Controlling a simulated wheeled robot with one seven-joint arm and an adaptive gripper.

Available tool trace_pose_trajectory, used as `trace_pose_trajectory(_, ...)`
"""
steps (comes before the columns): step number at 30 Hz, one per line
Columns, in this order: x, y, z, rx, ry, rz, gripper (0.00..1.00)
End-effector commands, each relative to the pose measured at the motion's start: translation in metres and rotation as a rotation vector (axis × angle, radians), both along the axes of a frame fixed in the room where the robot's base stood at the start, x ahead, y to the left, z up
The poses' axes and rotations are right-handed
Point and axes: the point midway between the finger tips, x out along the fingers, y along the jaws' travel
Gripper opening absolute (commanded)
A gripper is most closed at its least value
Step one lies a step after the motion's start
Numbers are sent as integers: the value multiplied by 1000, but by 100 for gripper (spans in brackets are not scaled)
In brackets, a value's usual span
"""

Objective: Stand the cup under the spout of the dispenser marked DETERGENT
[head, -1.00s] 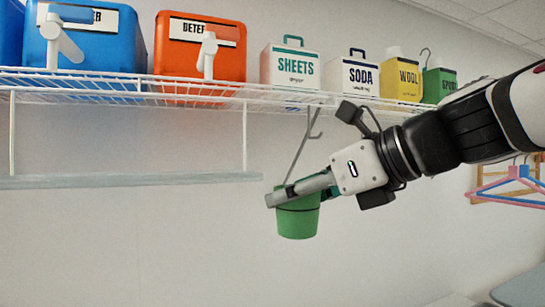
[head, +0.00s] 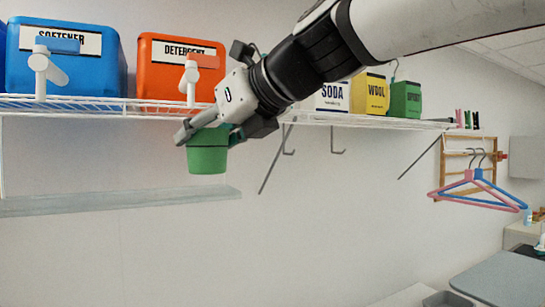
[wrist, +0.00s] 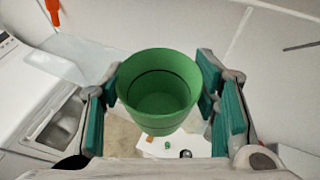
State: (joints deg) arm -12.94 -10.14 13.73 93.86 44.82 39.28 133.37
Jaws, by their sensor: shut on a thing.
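The green cup (head: 207,152) is upright and looks empty inside in the wrist view (wrist: 160,92). My gripper (head: 203,124) is shut on the cup, with a teal-padded finger on each side of it. The orange dispenser marked DETERGENT (head: 154,75) stands on the wire shelf, partly hidden by my gripper at its right. Its white spout (head: 189,80) points down at the shelf's front edge. The cup is in the air just below and slightly right of this spout in the head view; I cannot tell the depth between them.
A blue dispenser marked SOFTENER (head: 66,70) stands left on the wire shelf (head: 80,104). A narrow pale ledge (head: 110,203) runs below it. SODA (head: 332,97), WOOL (head: 370,93) and a green box (head: 405,99) stand right. Hangers (head: 475,190) hang at the far right.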

Motion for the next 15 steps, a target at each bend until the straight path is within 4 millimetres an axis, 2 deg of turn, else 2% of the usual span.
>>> trace_pose_trajectory(1,7,10,-2,1,4,4,32)
trace_pose_trajectory(6,27,31,-3,1,1,1,32)
trace_pose_trajectory(15,40,44,-6,0,0,1,32)
